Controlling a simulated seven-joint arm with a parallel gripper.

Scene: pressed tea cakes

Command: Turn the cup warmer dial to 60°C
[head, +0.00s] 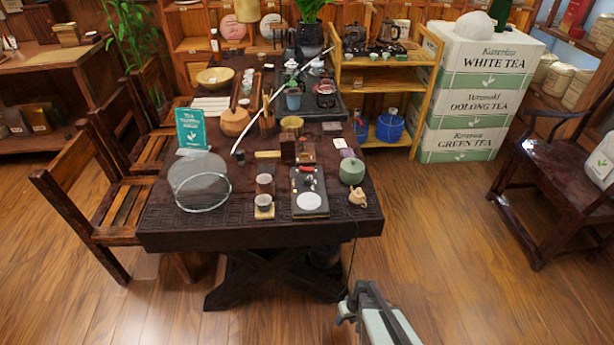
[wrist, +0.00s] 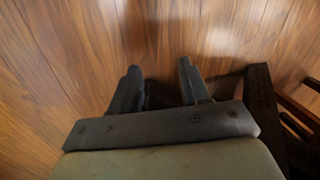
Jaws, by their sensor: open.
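The cup warmer (head: 311,193) is a dark slab with a pale round plate (head: 309,201), lying near the front edge of the dark carved table (head: 190,226). A red item (head: 306,169) lies at its far end. The dial and its markings are too small to make out. My gripper (head: 352,300) is in front of the table, low in the head view and apart from the warmer. In the wrist view my gripper (wrist: 160,75) is open and empty, with bare floor between and beyond its fingers.
A green lidded jar (head: 352,171) and a small tan figurine (head: 357,197) stand right of the warmer. Small cups (head: 264,201) and a mesh dome (head: 200,183) stand to its left. Open wooden floor (head: 450,240) lies right of the table.

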